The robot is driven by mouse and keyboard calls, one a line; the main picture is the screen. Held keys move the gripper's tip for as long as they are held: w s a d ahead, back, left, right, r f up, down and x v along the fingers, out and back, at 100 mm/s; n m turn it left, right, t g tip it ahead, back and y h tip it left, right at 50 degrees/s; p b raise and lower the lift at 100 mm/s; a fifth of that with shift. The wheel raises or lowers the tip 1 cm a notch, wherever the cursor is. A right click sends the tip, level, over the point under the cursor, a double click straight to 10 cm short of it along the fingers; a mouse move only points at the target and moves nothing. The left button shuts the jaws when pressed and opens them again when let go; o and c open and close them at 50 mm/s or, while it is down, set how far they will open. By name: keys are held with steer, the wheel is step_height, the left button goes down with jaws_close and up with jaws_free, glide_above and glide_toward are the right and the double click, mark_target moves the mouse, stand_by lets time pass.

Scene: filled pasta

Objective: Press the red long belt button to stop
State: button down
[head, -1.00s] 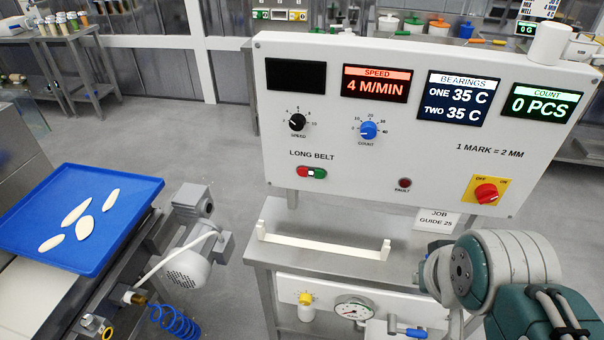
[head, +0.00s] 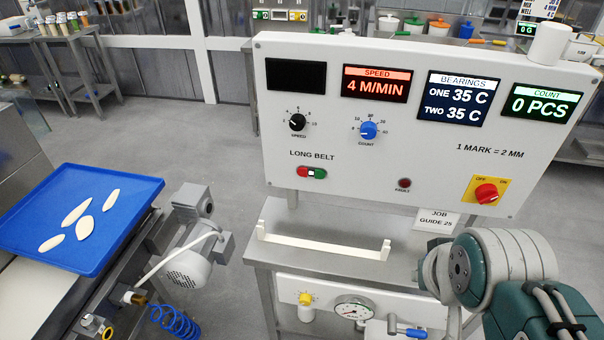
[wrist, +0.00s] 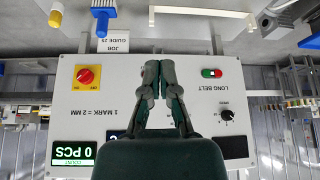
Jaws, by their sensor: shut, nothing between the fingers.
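The red long belt button (head: 302,172) is the left, red half of a small red, white and green switch under the words LONG BELT on the white panel (head: 400,220). In the wrist view the panel is upside down, and the red button (wrist: 217,73) shows to the right of my gripper (wrist: 158,66). My gripper is shut and empty, its fingertips together and apart from the button in that picture. How far the fingertips are from the panel I cannot tell. In the head view my arm is at the lower right; the fingers do not show there.
The panel also carries a black speed knob (head: 297,122), a blue count knob (head: 368,130), a fault lamp (head: 404,183) and a red rotary switch (head: 487,193). A steel bench (head: 262,245) with a white bracket (head: 320,244) stands below. A blue tray (head: 130,185) of pasta is at left.

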steer(key=w+a+f+t, duration=0.2)
steer(key=w+t, duration=0.1)
steer(key=w, duration=0.9)
steer(key=t+y, duration=0.3)
steer(key=y, duration=0.2)
glide_toward(302, 172)
steer(key=s+d, duration=0.4)
steer(key=a+f+t+y, duration=0.1)
steer(key=a+f+y, duration=0.3)
steer(key=a, duration=0.4)
steer(key=shift+a+f+y, duration=0.3)
steer(key=shift+a+y, duration=0.1)
steer(key=shift+y, duration=0.1)
steer(key=shift+w, duration=0.1)
steer(key=w+d, duration=0.1)
steer(key=w, duration=0.7)
steer(key=shift+w, duration=0.35)
steer(key=shift+d, duration=0.1)
steer(key=shift+w+d+r, duration=0.1)
steer(key=shift+w, duration=0.25)
